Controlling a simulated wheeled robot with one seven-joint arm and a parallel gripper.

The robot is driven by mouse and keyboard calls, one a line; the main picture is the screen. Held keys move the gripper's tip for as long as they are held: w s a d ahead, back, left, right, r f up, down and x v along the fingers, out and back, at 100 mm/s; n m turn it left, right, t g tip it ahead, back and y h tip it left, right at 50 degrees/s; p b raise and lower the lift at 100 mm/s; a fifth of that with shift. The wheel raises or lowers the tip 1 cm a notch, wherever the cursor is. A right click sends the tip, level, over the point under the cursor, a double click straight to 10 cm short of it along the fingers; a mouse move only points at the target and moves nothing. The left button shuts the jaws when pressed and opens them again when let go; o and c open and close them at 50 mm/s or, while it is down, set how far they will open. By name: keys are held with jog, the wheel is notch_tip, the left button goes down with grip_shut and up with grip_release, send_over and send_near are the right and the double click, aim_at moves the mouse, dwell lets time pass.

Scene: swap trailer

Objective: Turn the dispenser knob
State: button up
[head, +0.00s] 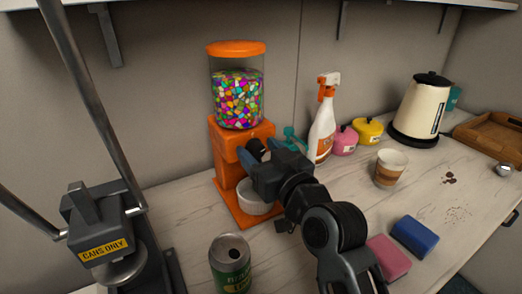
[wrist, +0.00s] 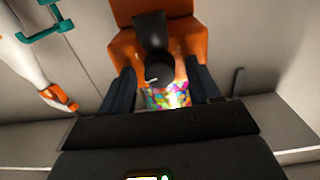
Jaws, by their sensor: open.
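The candy dispenser (head: 228,137) has an orange base and lid and a clear jar of colourful candies (head: 238,98). It stands upright on the counter near the wall. In the wrist view, its black round knob (wrist: 160,68) sticks out from the orange front. My gripper (wrist: 160,80) is open, with one finger on each side of the knob. I cannot tell if either finger touches it. In the head view, my gripper (head: 250,155) is at the dispenser's front and largely hides the knob. A white cup (head: 253,204) sits on the dispenser's base below my gripper.
A white spray bottle (head: 321,130) and a teal object (head: 290,133) stand just right of the dispenser. A green can (head: 230,268) is in front. A can crusher (head: 105,235) is at left. A paper cup (head: 389,168) and sponges (head: 415,237) are at right.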

jog(key=shift+c, duration=0.2)
jog(key=c, duration=1)
jog(key=shift+m, duration=0.4)
jog(key=m+p, duration=0.2)
jog(key=m, duration=0.2)
jog(key=shift+d, duration=0.1)
jog(key=shift+f+m+p, duration=0.1)
jog(key=shift+m+p, duration=1.05)
jog(key=shift+m, duration=1.05)
